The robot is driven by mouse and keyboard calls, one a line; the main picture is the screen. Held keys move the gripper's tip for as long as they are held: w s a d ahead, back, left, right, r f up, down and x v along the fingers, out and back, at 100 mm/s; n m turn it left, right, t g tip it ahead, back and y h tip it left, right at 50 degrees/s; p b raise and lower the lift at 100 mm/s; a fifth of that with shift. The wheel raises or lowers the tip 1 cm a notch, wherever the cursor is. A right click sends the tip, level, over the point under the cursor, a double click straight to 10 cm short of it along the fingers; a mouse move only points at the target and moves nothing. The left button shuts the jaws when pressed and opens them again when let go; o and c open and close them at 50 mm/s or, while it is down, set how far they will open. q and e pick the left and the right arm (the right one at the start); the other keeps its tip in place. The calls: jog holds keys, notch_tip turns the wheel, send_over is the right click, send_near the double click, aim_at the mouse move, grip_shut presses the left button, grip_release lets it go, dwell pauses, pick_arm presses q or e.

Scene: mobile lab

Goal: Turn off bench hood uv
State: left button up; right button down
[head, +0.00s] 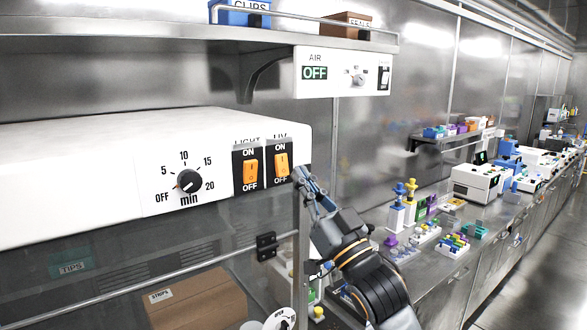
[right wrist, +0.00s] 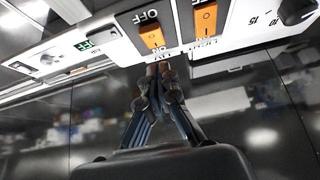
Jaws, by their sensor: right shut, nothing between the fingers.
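The bench hood's white front panel carries the UV switch (head: 281,165), an orange rocker on a black plate marked ON above and OFF below. The light switch (head: 251,171), a like orange rocker, is just left of it. I cannot tell surely which way the UV rocker is tipped. My right gripper (head: 301,175) is shut and empty, its tips close to the panel's right edge, right of the UV switch. In the right wrist view, upside down, its tips (right wrist: 160,69) are just below the UV label, with the UV rocker (right wrist: 153,38) beyond. Contact cannot be told. My left gripper is out of view.
A timer knob (head: 189,182) is farther left on the panel. An AIR control box (head: 343,72) hangs under the shelf above. The hood's glass front is below the panel. A bench (head: 480,225) with racks and instruments runs away right.

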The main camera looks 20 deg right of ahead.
aim_at(283, 165)
jog(key=shift+w+a+f+p, duration=0.15)
jog(key=shift+w+a+p, duration=0.05)
jog(key=shift+w, duration=0.4)
jog(key=shift+w+a+f+p, duration=0.15)
jog(key=shift+w+a+p, duration=0.05)
jog(key=shift+w, duration=0.35)
jog(key=shift+w+a+f, duration=0.2)
jog(key=shift+w+f, duration=0.05)
jog(key=shift+w, duration=0.2)
